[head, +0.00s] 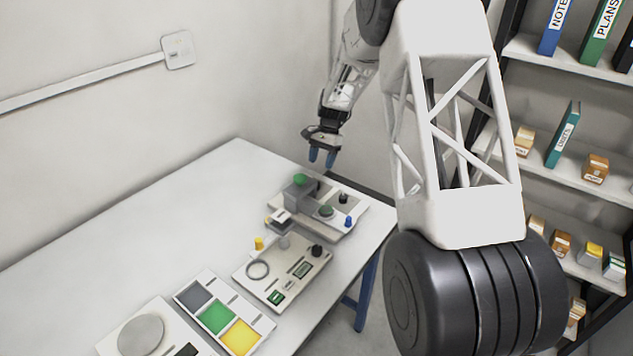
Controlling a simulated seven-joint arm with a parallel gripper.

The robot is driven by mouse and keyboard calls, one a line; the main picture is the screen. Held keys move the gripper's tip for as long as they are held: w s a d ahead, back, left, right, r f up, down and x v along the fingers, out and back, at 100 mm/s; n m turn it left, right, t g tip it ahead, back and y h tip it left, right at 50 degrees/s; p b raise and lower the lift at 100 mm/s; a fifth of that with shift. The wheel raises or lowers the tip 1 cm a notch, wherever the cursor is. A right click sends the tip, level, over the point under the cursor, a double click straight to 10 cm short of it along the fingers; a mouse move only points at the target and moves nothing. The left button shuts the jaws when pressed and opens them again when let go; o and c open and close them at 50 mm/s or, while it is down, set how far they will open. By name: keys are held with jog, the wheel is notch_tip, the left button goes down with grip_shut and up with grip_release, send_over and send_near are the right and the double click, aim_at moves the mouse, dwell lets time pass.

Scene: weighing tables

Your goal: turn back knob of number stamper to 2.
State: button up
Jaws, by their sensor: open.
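A pale panel (360,208) at the back right end of the table carries a grey block with a green top (300,181); it looks like the number stamper, but its labels are too small to read. A black knob (343,198) stands toward its back right, and a blue knob (348,221) stands nearer its front right. Which number any knob points to cannot be told. My gripper (322,158), with two blue fingertips, is open and empty. It hangs above the back of this panel, apart from it.
In front is another panel (245,276) with a black knob, a yellow knob and a ring. Nearer are a tray (264,328) with grey, green and yellow pads and a scale-like device with a round plate (141,335). The table's left side (120,235) is clear. Shelves (570,62) stand right.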

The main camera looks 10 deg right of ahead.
jog(key=shift+x, duration=3.9)
jog(key=shift+s, duration=0.1)
jog(key=c, duration=0.9)
jog(key=shift+c, duration=0.2)
jog(key=m+t+y, duration=0.1)
jog(key=m, duration=0.3)
jog(key=shift+d, duration=0.1)
